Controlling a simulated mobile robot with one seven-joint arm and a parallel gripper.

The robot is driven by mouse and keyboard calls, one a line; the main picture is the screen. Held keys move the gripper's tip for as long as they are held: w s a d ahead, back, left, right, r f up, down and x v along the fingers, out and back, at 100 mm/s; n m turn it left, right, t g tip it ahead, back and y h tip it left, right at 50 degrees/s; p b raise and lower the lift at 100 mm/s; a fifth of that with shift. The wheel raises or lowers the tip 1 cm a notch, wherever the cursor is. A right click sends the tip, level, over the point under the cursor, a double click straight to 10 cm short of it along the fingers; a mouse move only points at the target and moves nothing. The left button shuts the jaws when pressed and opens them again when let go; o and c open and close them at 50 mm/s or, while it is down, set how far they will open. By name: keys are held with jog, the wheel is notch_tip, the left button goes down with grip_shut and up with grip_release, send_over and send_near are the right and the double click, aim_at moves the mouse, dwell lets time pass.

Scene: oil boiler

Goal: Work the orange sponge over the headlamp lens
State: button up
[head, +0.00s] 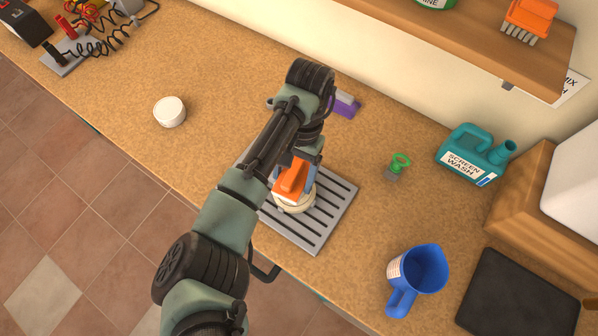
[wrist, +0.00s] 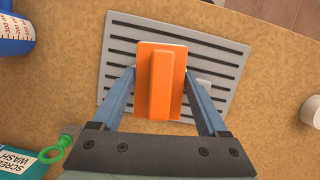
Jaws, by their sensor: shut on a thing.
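The orange sponge (head: 291,178) is a block with a raised ridge; it also shows in the wrist view (wrist: 161,80). My gripper (wrist: 160,92) is shut on it, with one blue-grey finger on each side. In the head view the sponge is directly above a round, pale headlamp (head: 294,207), whose near rim shows below it. I cannot tell whether the sponge touches the lens. The headlamp is on a grey slatted rack (head: 330,213). My arm and the sponge hide part of the lamp. In the wrist view the sponge hides nearly all of it.
A white round tub (head: 170,112) stands left on the counter. A purple item (head: 345,106) is behind the arm. A green-handled tool (head: 397,168), blue jug (head: 425,268), teal screen wash bottle (head: 470,155) and black mat (head: 518,298) are right. A wooden shelf (head: 480,42) overhangs the back.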

jog(key=shift+w+f+m, duration=0.1)
jog(key=shift+w+m, duration=0.1)
jog(key=shift+m, duration=0.1)
jog(key=shift+w+a, duration=0.1)
jog(key=shift+a, duration=0.05)
jog(key=shift+p, duration=0.3)
jog(key=shift+f+b, duration=1.3)
jog(key=shift+f, duration=0.95)
jog(key=shift+f, duration=0.6)
